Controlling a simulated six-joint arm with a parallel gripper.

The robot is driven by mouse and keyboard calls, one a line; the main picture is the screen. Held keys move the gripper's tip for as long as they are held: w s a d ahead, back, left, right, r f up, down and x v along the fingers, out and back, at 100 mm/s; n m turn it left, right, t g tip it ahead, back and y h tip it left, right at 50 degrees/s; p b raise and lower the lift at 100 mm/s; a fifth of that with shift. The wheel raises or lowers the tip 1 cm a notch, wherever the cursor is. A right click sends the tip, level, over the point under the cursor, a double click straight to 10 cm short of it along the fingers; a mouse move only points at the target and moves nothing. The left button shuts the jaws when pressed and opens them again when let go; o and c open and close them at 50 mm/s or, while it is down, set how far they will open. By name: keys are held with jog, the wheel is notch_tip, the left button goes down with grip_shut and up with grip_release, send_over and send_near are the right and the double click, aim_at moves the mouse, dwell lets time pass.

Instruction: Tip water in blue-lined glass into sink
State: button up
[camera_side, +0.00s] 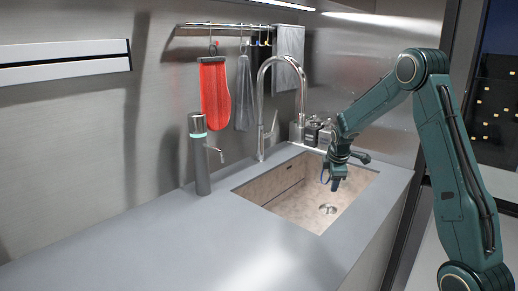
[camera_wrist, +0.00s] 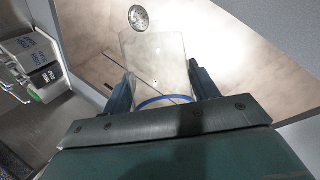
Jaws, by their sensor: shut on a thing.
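My gripper (camera_side: 335,182) hangs over the sink basin (camera_side: 285,203), at its right part in the side view. In the wrist view, my gripper's two blue fingers (camera_wrist: 162,76) are closed on either side of the clear blue-lined glass (camera_wrist: 158,58). A blue ring shows on the glass between the fingers. In the side view the glass is mostly hard to make out; a small blue arc (camera_side: 324,175) shows beside the fingers. I cannot tell how far the glass is tilted or whether water is in it. The drain (camera_wrist: 138,18) lies beyond the glass's far end.
A tall chrome faucet (camera_side: 262,105) stands behind the sink. A grey dispenser (camera_side: 199,155) stands left of it. Small bottles (camera_side: 312,130) stand at the back corner. A red mitt (camera_side: 214,92) hangs from the wall rail. The counter (camera_side: 150,235) at left is clear.

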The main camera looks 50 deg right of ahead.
jog(key=shift+s+d+r+m+t+y, duration=0.1)
jog(key=shift+r+m+t+y, duration=0.1)
jog(key=shift+r+t+y, duration=0.2)
jog(key=shift+s+d+r+m+t+y, duration=0.1)
jog(key=shift+r+m+t+y, duration=0.15)
jog(key=shift+t+y, duration=0.2)
jog(key=shift+w+a+r+m+t+y, duration=0.1)
jog(key=shift+r+m+t+y, duration=0.15)
jog(key=shift+t+y, duration=0.45)
jog(key=shift+w+a+r+m+t+y, duration=0.1)
jog(key=shift+r+t+y, duration=0.25)
jog(key=shift+t+y, duration=0.25)
jog(key=t, duration=0.1)
jog(key=y, duration=0.1)
jog(key=t+y, duration=0.1)
jog(key=shift+w+a+r+m+t, duration=0.2)
jog(key=shift+w+a+m+t, duration=0.1)
jog(key=shift+w+m+t, duration=0.1)
jog(key=shift+w+a+m+t+y, duration=0.3)
jog(key=shift+t+y, duration=0.25)
jog(key=shift+t, duration=0.2)
jog(key=shift+w+a+m+t+y, duration=0.3)
jog(key=shift+t+y, duration=0.2)
jog(key=shift+t, duration=0.2)
jog(key=shift+a, duration=0.1)
